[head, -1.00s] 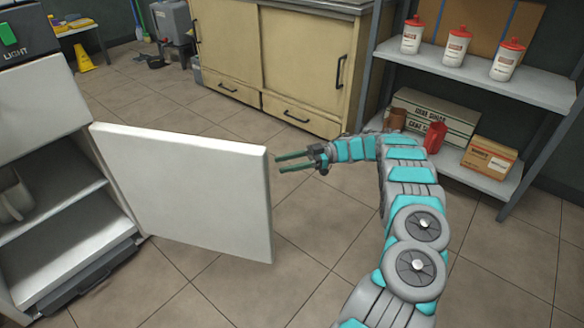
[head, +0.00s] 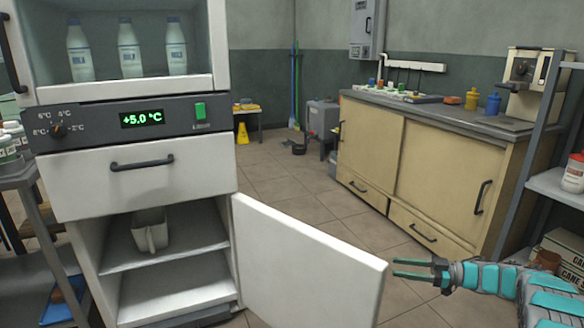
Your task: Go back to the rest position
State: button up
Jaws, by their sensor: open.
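My gripper (head: 412,269) is at the lower right of the head view, with its two green fingers apart and nothing between them. It points left, close to the free edge of a white open cabinet door (head: 310,275); I cannot tell whether they touch. My teal and grey arm runs from it to the lower right corner. The door belongs to the lower part of a white refrigerator (head: 140,192) at the left. A light jug (head: 150,230) stands on its inner shelf.
Several milk bottles (head: 130,50) stand in the refrigerator's upper compartment. A beige counter (head: 440,172) lines the back. A grey shelf rack (head: 550,185) stands at the right edge. The tiled floor (head: 285,185) between refrigerator and counter is clear.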

jog(key=w+d+r+m+t+h, duration=0.35)
jog(key=w+r+t+h, duration=0.4)
jog(key=w+r, duration=0.55)
jog(key=d+r+m+t+h, duration=0.1)
jog(key=d+r+m+h, duration=0.4)
jog(key=r+m+h, duration=0.45)
jog(key=s+a+f+m+g+h, duration=0.2)
jog(key=s+a+g+h, duration=0.1)
jog(key=s, duration=0.7)
jog(key=s+a+f+m+g+h, duration=0.1)
jog(key=s+a+g+h, duration=0.2)
jog(key=s, duration=0.8)
jog(key=s+a+f+g+y, duration=0.2)
jog(key=s+a, duration=0.5)
jog(key=s, duration=0.5)
jog(key=s+a+f+g+y, duration=0.2)
jog(key=s+a+f+g, duration=0.3)
jog(key=s, duration=0.8)
jog(key=s+a+f+n+g+y, duration=0.1)
jog(key=s+a+f+g+y, duration=0.1)
jog(key=s+a, duration=0.9)
notch_tip(320, 180, down, 2)
jog(key=shift+s+a+f+g+y, duration=0.15)
jog(key=shift+s+g+y, duration=0.15)
jog(key=shift+s+g, duration=0.45)
